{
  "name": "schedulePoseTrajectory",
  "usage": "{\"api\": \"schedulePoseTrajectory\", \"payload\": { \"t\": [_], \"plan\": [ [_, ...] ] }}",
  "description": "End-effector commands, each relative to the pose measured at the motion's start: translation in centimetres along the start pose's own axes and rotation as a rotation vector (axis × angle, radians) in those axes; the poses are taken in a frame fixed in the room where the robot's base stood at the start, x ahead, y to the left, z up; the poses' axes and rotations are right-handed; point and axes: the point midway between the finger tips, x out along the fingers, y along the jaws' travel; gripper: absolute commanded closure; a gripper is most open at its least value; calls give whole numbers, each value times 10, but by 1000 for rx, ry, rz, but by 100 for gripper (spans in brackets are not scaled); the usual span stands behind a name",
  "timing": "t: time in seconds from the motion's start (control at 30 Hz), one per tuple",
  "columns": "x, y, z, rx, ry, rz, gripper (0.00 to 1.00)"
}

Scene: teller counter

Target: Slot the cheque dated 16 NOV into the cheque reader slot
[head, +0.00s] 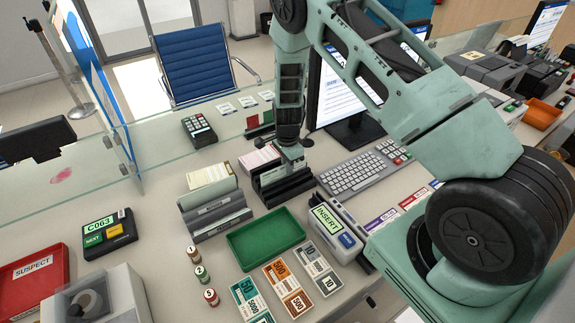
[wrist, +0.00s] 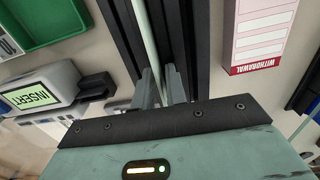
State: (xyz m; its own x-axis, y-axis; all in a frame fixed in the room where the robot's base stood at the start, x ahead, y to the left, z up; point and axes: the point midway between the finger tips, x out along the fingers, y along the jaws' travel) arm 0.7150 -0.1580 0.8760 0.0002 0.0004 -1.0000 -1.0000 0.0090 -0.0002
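The cheque reader (head: 346,240) has a lit screen reading INSERT and stands right of the green tray; it also shows in the wrist view (wrist: 60,85). My gripper (head: 292,160) points down over a black slotted rack (head: 284,190). In the wrist view, its two fingers (wrist: 162,85) are close together around the edge of a thin pale-green sheet (wrist: 146,30) standing in the rack (wrist: 118,30). I cannot see whether the fingers press on it. The sheet's print is hidden, so no date can be read, and I cannot tell whether it is the 16 NOV cheque.
A green tray (head: 232,241) lies in front of the rack, with a grey sorter (head: 215,222) to the left. A keyboard (head: 352,176) and monitor (head: 318,105) stand right and behind. Stamps (head: 210,297) and banknotes (head: 283,287) lie in front. A withdrawal slip (wrist: 262,35) lies beside the rack.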

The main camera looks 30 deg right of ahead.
Motion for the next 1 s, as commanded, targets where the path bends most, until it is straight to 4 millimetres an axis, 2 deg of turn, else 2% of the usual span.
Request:
{"api": "schedulePoseTrajectory", "payload": {
  "t": [0.03,0.1,0.53,1.0],
  "plan": [
    [0,0,0,0,0,0,86],
    [0,0,0,0,0,0,100],
    [-3,0,0,0,0,0,100],
    [-25,0,0,0,0,0,100]
  ]
}}
